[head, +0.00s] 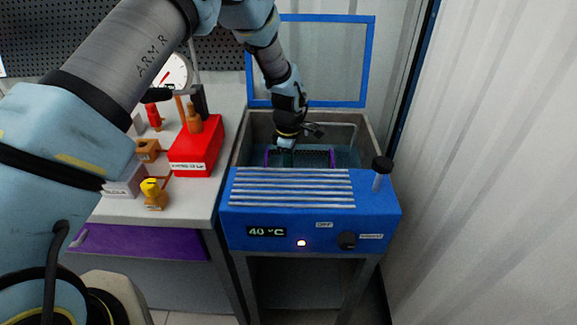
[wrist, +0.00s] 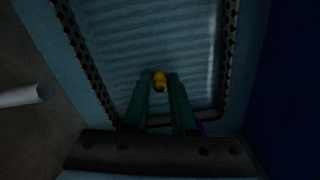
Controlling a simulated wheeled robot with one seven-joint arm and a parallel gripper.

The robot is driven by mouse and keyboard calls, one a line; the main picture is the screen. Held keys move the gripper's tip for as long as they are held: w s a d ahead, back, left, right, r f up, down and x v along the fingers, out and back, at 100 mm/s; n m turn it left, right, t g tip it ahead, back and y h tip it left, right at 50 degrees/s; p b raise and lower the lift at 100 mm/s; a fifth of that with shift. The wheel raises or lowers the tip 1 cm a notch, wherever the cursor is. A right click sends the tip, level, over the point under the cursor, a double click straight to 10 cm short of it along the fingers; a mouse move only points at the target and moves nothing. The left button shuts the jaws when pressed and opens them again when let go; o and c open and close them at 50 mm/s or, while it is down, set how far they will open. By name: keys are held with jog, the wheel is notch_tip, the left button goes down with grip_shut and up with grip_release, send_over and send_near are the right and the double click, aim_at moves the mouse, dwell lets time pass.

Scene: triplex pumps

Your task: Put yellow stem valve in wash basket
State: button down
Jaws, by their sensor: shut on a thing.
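My gripper (wrist: 160,84) is shut on a small yellow-orange piece, which looks like the yellow stem valve (wrist: 160,80), held between the fingertips. In the head view my gripper (head: 286,146) is down in the wash tank, and the held piece cannot be made out there. The wash basket (head: 267,157) shows as dark mesh with purple sides inside the tank. In the wrist view its perforated rim (wrist: 228,60) surrounds a ribbed, bluish floor below the fingers. The valve is over the basket, near its lower rim; its height above the floor is unclear.
The blue washer (head: 300,215) reads 40 °C, and its lid (head: 371,60) stands open behind the tank. A dark-topped knob (head: 382,165) rises at its right. On the bench left are a red box (head: 195,150) and a yellow-topped brass part (head: 154,193). A corrugated wall (head: 480,160) bounds the right.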

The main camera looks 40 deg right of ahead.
jog(key=shift+f, duration=0.2)
jog(key=c, duration=0.7)
grip_release()
jog(key=shift+c, duration=0.2)
jog(key=shift+r, duration=0.15)
notch_tip(320, 180, up, 12)
jog(key=b, duration=0.3)
jog(key=shift+r, duration=0.1)
